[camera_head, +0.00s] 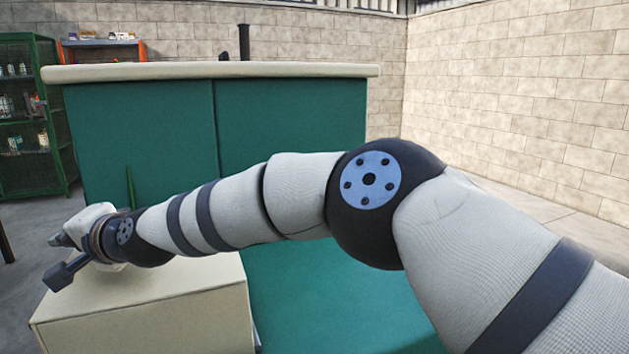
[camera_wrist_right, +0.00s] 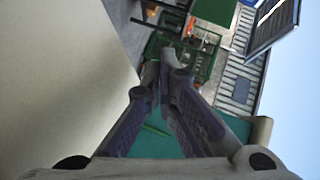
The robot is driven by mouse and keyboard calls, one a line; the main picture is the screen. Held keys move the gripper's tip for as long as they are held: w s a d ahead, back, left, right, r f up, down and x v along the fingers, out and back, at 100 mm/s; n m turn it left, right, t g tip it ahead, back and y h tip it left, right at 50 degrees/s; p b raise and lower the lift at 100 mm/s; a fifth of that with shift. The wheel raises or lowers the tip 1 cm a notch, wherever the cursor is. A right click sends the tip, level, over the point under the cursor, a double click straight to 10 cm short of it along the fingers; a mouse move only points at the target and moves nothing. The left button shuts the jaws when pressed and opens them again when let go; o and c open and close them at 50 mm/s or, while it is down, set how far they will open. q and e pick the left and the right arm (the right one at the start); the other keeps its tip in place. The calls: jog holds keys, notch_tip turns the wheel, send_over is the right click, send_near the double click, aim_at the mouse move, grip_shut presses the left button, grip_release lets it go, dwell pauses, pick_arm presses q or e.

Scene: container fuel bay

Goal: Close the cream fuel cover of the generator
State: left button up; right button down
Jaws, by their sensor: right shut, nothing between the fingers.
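The generator (camera_head: 290,125) is a green body with a cream top slab, in the middle of the head view. A cream box-shaped part, which looks like the fuel cover (camera_head: 150,320), stands out from its front at the lower left. Its flat top and front face show; my arm hides part of its far edge, and I cannot tell whether it is fully closed. A broad cream surface also fills the left of the right wrist view (camera_wrist_right: 60,80). My right gripper (camera_head: 60,240) is beside the cover's far left end, shut and empty; its fingers meet in the wrist view (camera_wrist_right: 165,65). Contact is unclear.
A green cage shelf (camera_head: 35,120) with bottles stands at the back left, near an orange shelf (camera_head: 100,45). Block walls (camera_head: 520,90) close off the back and right. My right arm crosses the generator's front. Open floor shows at the left.

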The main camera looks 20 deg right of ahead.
jog(key=shift+a+f, duration=0.2)
jog(key=shift+f, duration=0.05)
dwell(0.5)
